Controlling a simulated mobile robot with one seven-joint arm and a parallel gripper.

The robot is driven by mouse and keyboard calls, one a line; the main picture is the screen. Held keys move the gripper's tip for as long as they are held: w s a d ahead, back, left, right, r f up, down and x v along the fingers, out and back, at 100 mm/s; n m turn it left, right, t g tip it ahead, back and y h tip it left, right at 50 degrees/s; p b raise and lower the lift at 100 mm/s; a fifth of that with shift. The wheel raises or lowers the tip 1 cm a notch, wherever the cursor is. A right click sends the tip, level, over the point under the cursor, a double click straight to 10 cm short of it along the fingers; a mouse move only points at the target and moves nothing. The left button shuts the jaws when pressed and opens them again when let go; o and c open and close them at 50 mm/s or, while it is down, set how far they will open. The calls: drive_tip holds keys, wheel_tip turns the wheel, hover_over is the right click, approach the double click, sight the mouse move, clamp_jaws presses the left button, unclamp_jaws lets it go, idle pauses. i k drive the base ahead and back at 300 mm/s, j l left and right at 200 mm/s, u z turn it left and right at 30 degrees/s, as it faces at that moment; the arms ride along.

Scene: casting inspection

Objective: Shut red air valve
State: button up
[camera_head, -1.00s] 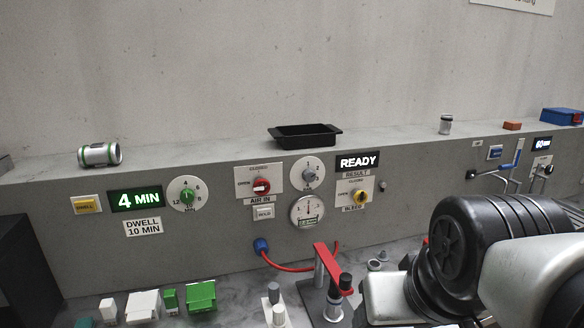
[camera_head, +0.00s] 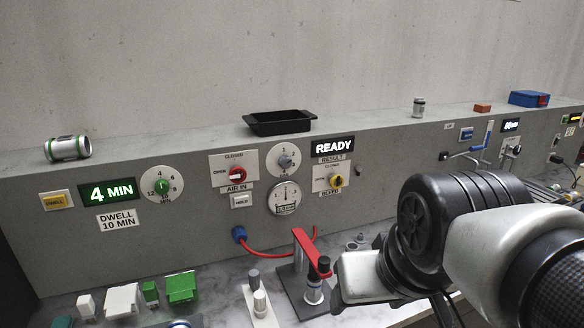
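The red air valve (camera_head: 237,173) is a round red knob with a pale bar across it. It sits on a white plate (camera_head: 219,160) marked CLOSED at the top and OPEN at the left, above the words AIR IN. The bar lies about level, in line with the OPEN mark. My arm (camera_head: 430,215) fills the lower right, well away from the valve. My gripper's fingertips do not show, and nothing touches the knob.
A red lever clamp (camera_head: 308,248) and blue-ended red hose (camera_head: 262,252) stand below. A black tray (camera_head: 279,123) rests on the ledge. The space before the valve is clear.

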sight(235, 179)
drive_tip(key=i+l, duration=0.1)
drive_tip(key=l, duration=0.3)
drive_tip(key=i+l, duration=0.15)
drive_tip(key=l, duration=0.25)
drive_tip(key=i+l+u, duration=0.1)
drive_tip(key=l, duration=0.3)
